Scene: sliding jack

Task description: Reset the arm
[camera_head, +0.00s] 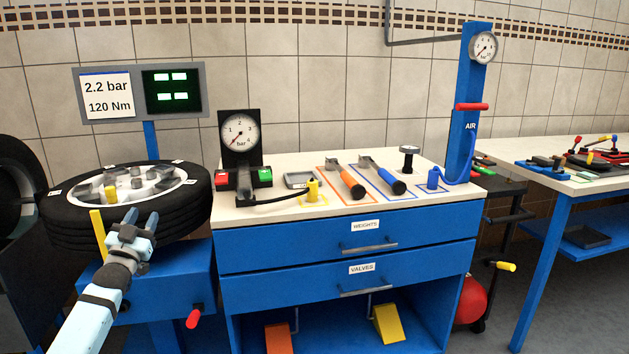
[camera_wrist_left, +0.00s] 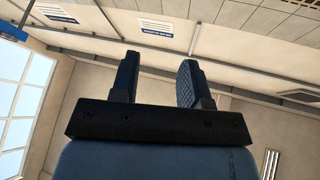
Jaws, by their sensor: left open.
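My left arm comes in from the lower left in the head view. My left gripper (camera_head: 139,222) is open and empty, in front of the tire (camera_head: 180,215) on its blue stand. In the left wrist view, the two dark fingers of the left gripper (camera_wrist_left: 160,82) stand apart with nothing between them, and they point up toward the wall and ceiling. I cannot tell from the head view how far the fingers are from the tire. My right gripper does not show in either view.
A blue cabinet (camera_head: 345,265) stands to the right, its top bearing a pressure gauge (camera_head: 240,133), orange- and blue-handled tools and a blue air column (camera_head: 466,135). A yellow upright bar (camera_head: 98,232) and a red handle (camera_head: 194,318) are close to my left arm.

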